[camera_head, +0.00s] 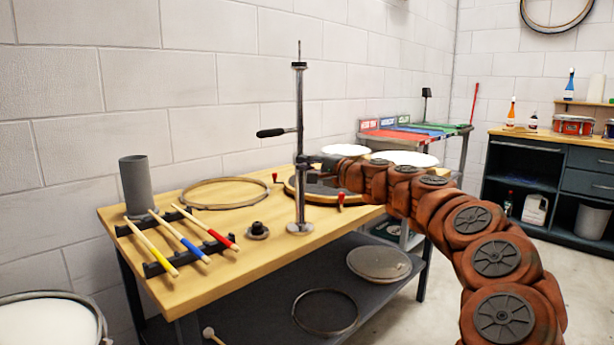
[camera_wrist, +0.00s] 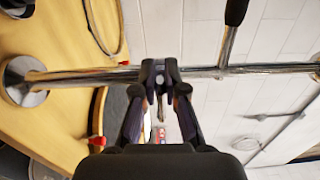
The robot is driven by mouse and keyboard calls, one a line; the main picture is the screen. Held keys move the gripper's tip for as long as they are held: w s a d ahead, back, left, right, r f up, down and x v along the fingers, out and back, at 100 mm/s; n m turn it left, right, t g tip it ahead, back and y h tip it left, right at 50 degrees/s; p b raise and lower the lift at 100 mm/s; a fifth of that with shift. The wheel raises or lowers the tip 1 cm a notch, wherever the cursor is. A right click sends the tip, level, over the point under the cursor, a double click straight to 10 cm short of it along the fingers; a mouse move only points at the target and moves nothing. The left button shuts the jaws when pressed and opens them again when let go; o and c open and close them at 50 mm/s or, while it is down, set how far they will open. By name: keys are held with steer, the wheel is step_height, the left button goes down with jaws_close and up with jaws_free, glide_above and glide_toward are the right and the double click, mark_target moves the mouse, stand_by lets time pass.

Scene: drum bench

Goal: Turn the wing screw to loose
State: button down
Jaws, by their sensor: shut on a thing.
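A chrome upright stand (camera_head: 300,105) rises from a round base on the wooden bench. A clamp on its post, at about mid-height, is where the wing screw sits. My gripper (camera_head: 310,160) reaches in from the right and is at this clamp. In the wrist view, the post (camera_wrist: 85,75) runs across the picture and my gripper (camera_wrist: 160,72) is shut at it. The fingers cover most of the wing screw, so its wings and turn angle cannot be told.
A black-gripped side rod (camera_head: 272,132) sticks out left from the stand. The bench (camera_head: 225,275) holds a rack with coloured sticks, a grey cylinder (camera_head: 135,185), a hoop (camera_head: 222,206) and a small black knob (camera_head: 257,231). A wall stands close behind.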

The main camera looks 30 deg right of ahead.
steer(key=shift+w+d+f+n+b, duration=0.15)
steer(key=shift+f+n+b, duration=0.25)
steer(key=shift+n+b, duration=1.55)
steer(key=shift+s+d+f+n+b, duration=0.15)
steer(key=shift+f+n+b, duration=0.25)
steer(key=shift+n+b, duration=1.55)
steer(key=shift+w+d+f+n+b, duration=0.2)
steer(key=shift+f+n+b, duration=0.2)
steer(key=shift+n+b, duration=1.5)
steer(key=shift+b, duration=0.3)
steer(key=c, duration=1.2)
jaws_free()
steer(key=shift+s, duration=0.1)
